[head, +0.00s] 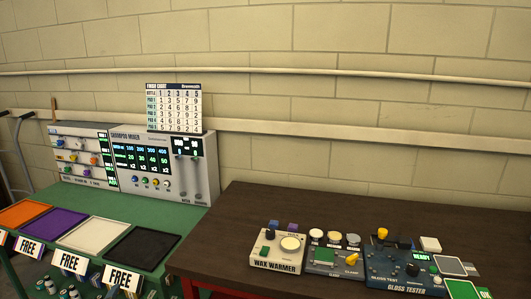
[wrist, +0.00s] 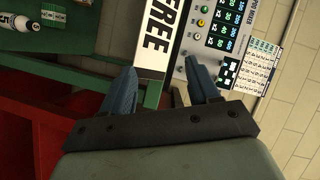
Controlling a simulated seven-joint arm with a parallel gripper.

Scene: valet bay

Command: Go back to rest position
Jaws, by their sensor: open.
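My gripper (wrist: 160,88) shows in the wrist view with its two dark fingers apart and nothing between them. Beyond the fingers are a white "FREE" sign (wrist: 157,38) and the shampoo mixer (wrist: 208,30). How far the fingertips are from them is hard to tell. My gripper and arm do not show in the head view. No marker of a rest position is visible.
In the head view, a green bench (head: 200,222) carries coloured trays, a black tray (head: 145,248) among them, and the mixer (head: 190,165). A dark table (head: 330,205) holds a wax warmer (head: 277,250) and gloss tester (head: 405,270); its back is clear.

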